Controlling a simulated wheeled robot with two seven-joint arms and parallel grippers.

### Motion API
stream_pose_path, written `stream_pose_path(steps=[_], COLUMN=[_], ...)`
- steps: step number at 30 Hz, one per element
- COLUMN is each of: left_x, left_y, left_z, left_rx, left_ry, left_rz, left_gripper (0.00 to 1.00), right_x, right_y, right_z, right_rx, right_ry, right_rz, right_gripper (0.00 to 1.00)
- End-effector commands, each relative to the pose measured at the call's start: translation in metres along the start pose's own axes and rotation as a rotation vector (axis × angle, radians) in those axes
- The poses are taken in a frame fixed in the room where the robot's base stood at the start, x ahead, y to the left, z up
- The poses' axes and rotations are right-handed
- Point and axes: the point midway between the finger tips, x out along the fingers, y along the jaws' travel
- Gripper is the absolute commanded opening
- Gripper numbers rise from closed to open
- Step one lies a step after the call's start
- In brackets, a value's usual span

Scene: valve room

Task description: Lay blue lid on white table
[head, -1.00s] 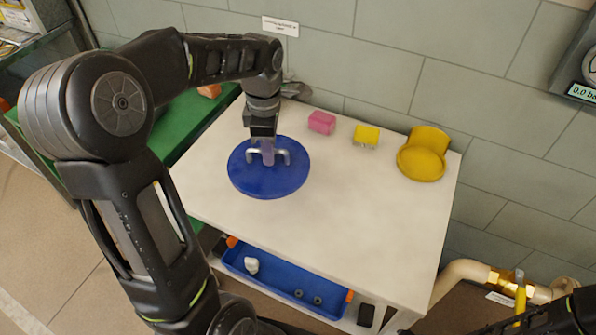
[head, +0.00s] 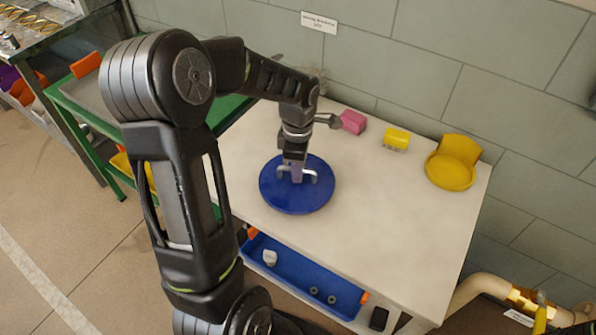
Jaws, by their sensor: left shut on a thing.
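The blue lid (head: 288,199) is a round disc with a grey metal handle on top. It shows at the left part of the white table (head: 365,225), flat and level, over or on the tabletop. I cannot tell whether it touches the surface. My left gripper (head: 296,177) points down at the lid's middle and is shut on its handle. The gripper hides part of the handle. My right gripper is not in view.
A pink block (head: 353,122), a yellow sponge-like block (head: 397,139) and a yellow scoop-shaped holder (head: 451,168) stand along the table's back. A blue tray (head: 300,277) with small parts sits below the tabletop. A green-framed cart (head: 90,117) stands left. The table's middle is clear.

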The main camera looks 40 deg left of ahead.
Motion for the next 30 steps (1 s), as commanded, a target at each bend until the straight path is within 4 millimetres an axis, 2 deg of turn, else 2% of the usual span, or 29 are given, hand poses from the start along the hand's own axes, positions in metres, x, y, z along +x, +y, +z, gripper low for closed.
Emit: stream_pose_path(steps=[3,15,16,23,30], left_x=[0.0079,0.0126,0.0125,0.0122,0.0119], left_y=[0.0010,0.0012,0.0003,0.0002,0.0002], left_z=[0.0003,0.0005,0.0001,0.0000,0.0000], left_rx=[-0.001,0.000,0.000,0.000,0.000], left_ry=[-0.001,-0.002,-0.001,-0.001,-0.001], left_rz=[0.003,0.004,0.001,0.001,0.001], left_gripper=[0.00,0.00,0.15,0.34,0.34], right_x=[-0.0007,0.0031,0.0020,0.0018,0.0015], right_y=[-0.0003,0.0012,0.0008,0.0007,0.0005], right_z=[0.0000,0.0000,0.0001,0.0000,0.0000], right_rx=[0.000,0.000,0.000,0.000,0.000], right_ry=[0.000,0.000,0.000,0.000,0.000], right_rz=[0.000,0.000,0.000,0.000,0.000], right_gripper=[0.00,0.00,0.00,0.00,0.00])
